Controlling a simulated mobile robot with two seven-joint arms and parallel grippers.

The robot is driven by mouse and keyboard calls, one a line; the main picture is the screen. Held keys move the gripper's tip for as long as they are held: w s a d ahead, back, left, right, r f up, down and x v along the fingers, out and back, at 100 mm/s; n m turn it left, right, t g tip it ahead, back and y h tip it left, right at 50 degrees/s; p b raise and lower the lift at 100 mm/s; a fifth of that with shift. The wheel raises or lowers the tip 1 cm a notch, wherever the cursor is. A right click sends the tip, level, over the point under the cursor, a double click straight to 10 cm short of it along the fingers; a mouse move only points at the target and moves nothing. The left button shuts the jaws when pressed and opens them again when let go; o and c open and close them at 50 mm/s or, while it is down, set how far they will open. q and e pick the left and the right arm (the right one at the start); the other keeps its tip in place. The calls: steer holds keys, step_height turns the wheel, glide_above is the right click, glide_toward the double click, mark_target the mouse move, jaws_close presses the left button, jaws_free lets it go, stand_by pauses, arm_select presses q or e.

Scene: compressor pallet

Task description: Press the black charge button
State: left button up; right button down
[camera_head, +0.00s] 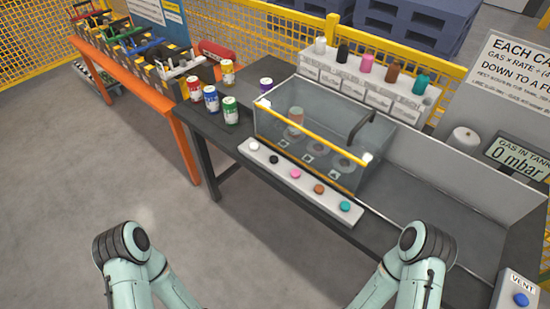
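The black charge button (274,159) is second from the left on a pale button strip (311,190) along the front of the dark bench. It sits between a white button (254,145) and a pink button (296,173). A brown button (319,189) and a teal button (345,206) follow to the right. The black button is unobstructed, and nothing touches it. Only pale green links of my two arms show, at the bottom left and bottom right, well away from the strip. Neither gripper can be seen.
A clear tank with a yellow front rim (318,145) stands behind the strip, with a can (296,115) inside. Several coloured cans stand left of it. Coloured bottles top white boxes behind. A display (518,157) reads 0 mbar. A blue vent button (521,299) is bottom right.

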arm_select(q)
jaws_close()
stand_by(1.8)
